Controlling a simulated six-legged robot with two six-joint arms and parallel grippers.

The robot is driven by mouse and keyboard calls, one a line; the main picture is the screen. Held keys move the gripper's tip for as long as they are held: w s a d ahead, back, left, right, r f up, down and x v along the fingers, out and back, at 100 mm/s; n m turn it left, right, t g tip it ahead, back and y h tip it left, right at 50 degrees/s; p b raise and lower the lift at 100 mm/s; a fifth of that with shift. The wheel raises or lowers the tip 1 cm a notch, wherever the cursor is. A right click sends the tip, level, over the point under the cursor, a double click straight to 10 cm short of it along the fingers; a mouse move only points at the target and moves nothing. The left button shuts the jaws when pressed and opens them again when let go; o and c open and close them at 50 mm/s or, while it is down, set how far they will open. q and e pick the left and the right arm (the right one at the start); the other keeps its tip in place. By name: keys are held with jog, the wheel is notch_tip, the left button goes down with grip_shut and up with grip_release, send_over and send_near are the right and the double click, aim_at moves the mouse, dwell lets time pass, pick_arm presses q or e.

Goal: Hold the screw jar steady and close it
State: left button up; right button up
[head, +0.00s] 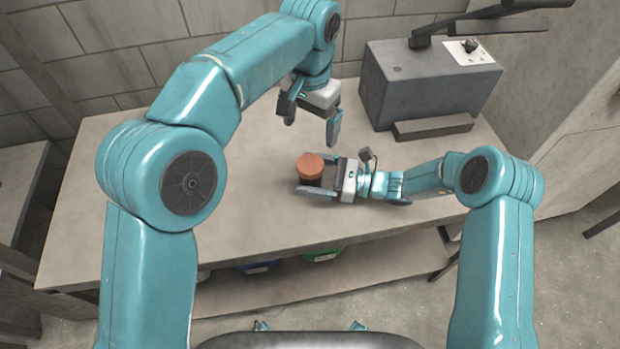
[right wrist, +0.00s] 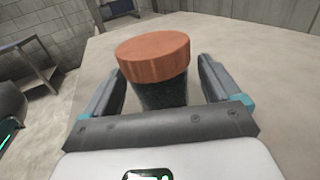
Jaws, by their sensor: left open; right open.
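The screw jar (head: 312,180) stands upright on the table, with a dark body and an orange-brown lid (head: 310,165) sitting on top. In the right wrist view the jar's dark body (right wrist: 162,94) is between my fingers, under the lid (right wrist: 153,57). My right gripper (head: 316,176) lies low beside the table top with its open fingers on either side of the jar; a gap shows at the right finger. My left gripper (head: 312,130) is open and empty, pointing down above the table, behind the jar. Whether the lid is threaded on cannot be seen.
A grey box-shaped machine (head: 425,85) with a knob panel stands at the back right of the table (head: 130,225). The table's left part is clear. Blue and green items (head: 323,253) sit on the shelf below.

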jog(key=s+d+b, duration=0.1)
jog(key=d, duration=0.4)
jog(key=s+d, duration=0.1)
jog(key=d, duration=0.4)
jog(key=s+d+b, duration=0.1)
jog(key=d, duration=0.4)
jog(key=shift+d+b, duration=0.25)
jog(key=shift+b, duration=0.05)
